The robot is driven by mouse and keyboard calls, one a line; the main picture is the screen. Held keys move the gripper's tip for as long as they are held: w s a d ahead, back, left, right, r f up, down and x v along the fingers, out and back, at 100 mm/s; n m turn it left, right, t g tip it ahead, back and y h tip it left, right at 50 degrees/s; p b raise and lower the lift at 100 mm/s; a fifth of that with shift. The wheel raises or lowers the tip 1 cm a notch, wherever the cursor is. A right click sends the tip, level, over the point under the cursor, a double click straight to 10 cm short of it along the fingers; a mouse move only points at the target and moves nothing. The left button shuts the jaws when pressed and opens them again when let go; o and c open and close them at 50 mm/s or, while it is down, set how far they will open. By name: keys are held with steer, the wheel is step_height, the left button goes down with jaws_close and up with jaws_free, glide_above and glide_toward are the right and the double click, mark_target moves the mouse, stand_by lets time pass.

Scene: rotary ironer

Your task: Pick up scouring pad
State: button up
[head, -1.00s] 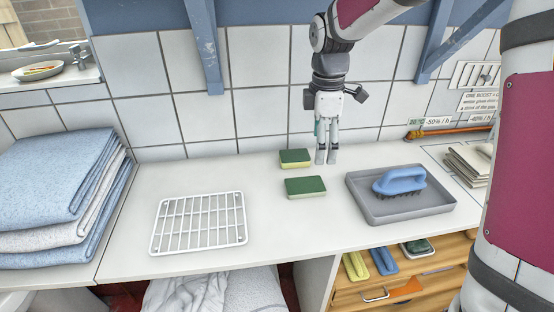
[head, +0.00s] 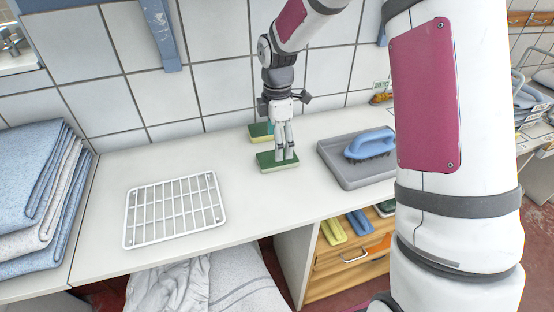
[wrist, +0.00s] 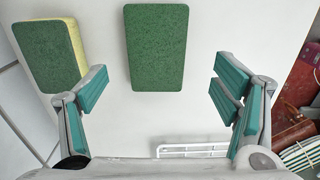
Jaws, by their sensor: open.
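The scouring pad (head: 268,164) is a flat, dark green block lying on the white counter, the nearer of two green-topped blocks. In the wrist view the pad (wrist: 156,47) lies at top centre, between the lines of the two fingers. My gripper (head: 286,158) points down over the pad's right part in the head view, hiding some of it. In the wrist view my gripper (wrist: 160,82) is open and empty, with the teal finger pads wide apart. The exact height over the pad is hard to tell.
A green-and-yellow sponge (head: 259,134) lies just behind the pad; it also shows in the wrist view (wrist: 48,55). A grey tray (head: 345,177) with a blue-handled brush (head: 369,144) stands to the right. A white wire rack (head: 174,210) lies to the left. The tiled wall is close behind.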

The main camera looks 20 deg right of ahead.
steer(key=shift+w+f, duration=0.2)
steer(key=shift+f, duration=2.45)
steer(key=c, duration=0.8)
